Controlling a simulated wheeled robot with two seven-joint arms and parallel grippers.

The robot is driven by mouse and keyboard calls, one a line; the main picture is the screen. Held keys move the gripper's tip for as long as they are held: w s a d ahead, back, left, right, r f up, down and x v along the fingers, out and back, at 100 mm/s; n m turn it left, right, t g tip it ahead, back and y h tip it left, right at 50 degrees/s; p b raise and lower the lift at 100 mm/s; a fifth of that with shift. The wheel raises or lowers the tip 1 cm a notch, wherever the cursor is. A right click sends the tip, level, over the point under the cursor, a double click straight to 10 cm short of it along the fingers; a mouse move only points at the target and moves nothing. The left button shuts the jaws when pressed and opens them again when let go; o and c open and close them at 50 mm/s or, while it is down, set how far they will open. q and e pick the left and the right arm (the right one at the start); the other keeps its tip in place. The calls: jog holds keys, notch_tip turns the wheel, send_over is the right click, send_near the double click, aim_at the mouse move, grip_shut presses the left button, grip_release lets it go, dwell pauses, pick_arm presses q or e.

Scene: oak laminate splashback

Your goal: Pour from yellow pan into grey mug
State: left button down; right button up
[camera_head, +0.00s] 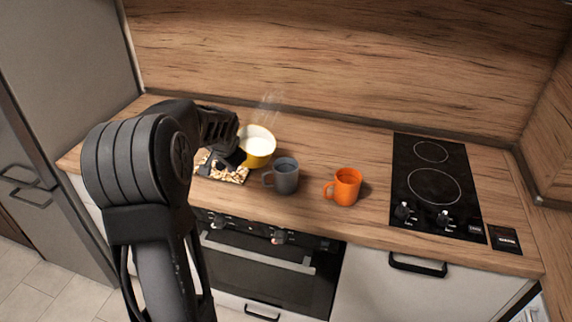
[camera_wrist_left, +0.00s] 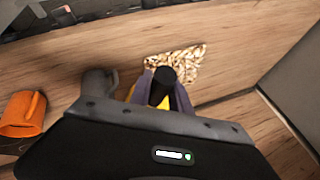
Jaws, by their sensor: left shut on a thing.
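The yellow pan (camera_head: 259,151) holds a white content with faint steam above it, in the head view. My left gripper (camera_head: 236,157) is shut on the pan's dark handle (camera_wrist_left: 161,87), at the pan's left side. In the left wrist view my left gripper (camera_wrist_left: 162,92) hides most of the pan. The grey mug (camera_head: 284,176) stands upright on the counter, just right of and nearer than the pan, handle to the left. The mug also shows in the wrist view (camera_wrist_left: 97,85), partly hidden. My right gripper is in neither view.
An orange mug (camera_head: 344,186) stands right of the grey mug. A patterned trivet (camera_head: 228,173) lies left of the grey mug. A black hob (camera_head: 435,185) is set in the counter at the right. The counter between the orange mug and hob is clear.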

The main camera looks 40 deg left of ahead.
pick_arm(q)
jog(key=shift+w+r, duration=0.1)
jog(key=shift+r, duration=0.1)
jog(key=shift+d+y, duration=0.3)
jog(key=shift+d, duration=0.05)
jog(key=shift+d+r, duration=0.1)
jog(key=shift+d+r+y, duration=0.15)
jog(key=shift+d+y, duration=0.15)
jog(key=shift+y, duration=0.1)
